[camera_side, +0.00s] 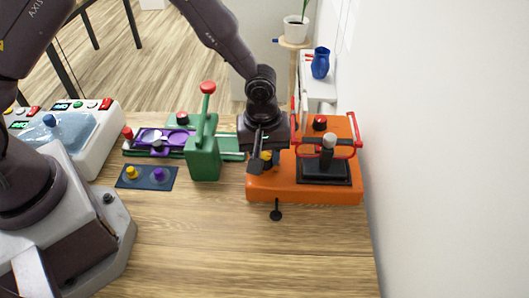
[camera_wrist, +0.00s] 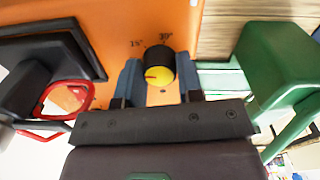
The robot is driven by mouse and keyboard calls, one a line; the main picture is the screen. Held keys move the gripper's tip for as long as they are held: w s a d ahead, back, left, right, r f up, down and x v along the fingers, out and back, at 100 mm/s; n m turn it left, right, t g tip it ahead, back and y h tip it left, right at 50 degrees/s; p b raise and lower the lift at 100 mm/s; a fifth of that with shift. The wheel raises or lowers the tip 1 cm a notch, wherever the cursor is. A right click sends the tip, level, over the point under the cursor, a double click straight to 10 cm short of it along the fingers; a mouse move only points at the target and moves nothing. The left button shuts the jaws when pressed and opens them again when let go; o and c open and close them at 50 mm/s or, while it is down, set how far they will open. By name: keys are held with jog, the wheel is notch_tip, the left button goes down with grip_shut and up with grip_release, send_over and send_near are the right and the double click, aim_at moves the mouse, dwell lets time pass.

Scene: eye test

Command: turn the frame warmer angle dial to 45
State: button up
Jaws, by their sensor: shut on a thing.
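The frame warmer appears to be the orange machine (camera_side: 262,188) at the right of the table. Its angle dial (camera_wrist: 159,70) is a black knob with a yellow face and a small red mark toward the left of that face. Labels that look like 15° and 30° are printed on the orange surface beyond the dial; no 45 label is readable. My gripper (camera_wrist: 158,80) has its two blue fingers on either side of the dial, shut on it. In the side view my gripper (camera_side: 267,160) is at the machine's left part and mostly hides the dial.
The machine carries a black plate (camera_side: 312,174), a red tubular frame (camera_side: 358,136) and a red button (camera_side: 320,122). A green lever device (camera_side: 203,160) stands close left of my gripper. A black key-like piece (camera_side: 276,211) is in front.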

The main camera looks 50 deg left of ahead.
aim_at(266, 154)
jog(key=m, duration=0.6)
jog(key=shift+w+m, duration=0.1)
jog(key=shift+m, duration=0.2)
jog(key=m, duration=1.2)
jog(key=shift+m+g, duration=0.3)
jog(key=shift+m, duration=0.1)
jog(key=m, duration=0.6)
jog(key=shift+r, duration=0.1)
jog(key=o, duration=0.9)
jog(key=r, duration=1.3)
jog(key=shift+w, duration=0.2)
